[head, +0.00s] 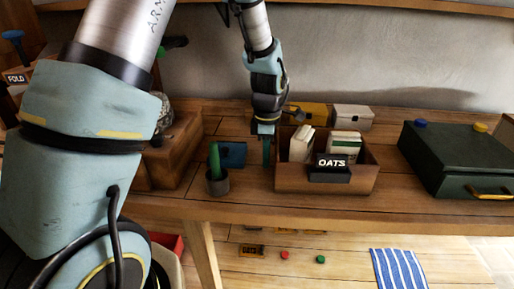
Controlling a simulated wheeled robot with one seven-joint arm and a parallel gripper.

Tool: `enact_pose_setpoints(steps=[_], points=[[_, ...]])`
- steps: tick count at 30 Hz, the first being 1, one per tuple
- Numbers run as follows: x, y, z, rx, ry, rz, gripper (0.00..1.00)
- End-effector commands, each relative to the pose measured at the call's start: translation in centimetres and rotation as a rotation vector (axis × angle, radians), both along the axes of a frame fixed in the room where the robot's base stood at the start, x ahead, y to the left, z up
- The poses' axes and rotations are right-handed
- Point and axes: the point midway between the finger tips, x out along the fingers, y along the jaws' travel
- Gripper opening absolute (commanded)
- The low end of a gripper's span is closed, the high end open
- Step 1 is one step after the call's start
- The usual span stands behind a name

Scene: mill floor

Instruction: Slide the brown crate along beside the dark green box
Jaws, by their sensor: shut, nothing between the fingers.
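The brown crate (286,181) stands upright on the wooden bench, with an OATS label (330,167) on its front. Pale packets (301,144) and a green-and-white packet (345,146) stand in it. The dark green box (464,157) is on the bench to the right, with a gap of bare wood between it and the crate. My gripper (267,154) points down at the crate's left side, outside it, shut and empty. I cannot tell whether its fingers touch the crate wall.
A dark cup (217,184) holding something green and a blue block (232,154) stand left of the crate. A yellow box (309,113) and a whitish box (352,117) are behind it. The bench between crate and green box (395,178) is clear.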

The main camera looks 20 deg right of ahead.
Motion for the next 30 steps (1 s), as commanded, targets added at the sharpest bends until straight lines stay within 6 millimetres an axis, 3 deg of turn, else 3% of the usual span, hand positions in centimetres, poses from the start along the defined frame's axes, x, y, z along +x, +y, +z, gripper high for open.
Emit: enact_pose_setpoints(steps=[17,20,30], points=[[-0.6,-1.3,0.0,0.000,-0.001,-0.001,0.00],[-1.3,-2.7,0.0,0.000,-0.001,-0.004,0.00],[-5.2,-10.4,0.2,0.000,-0.001,-0.006,0.00]])
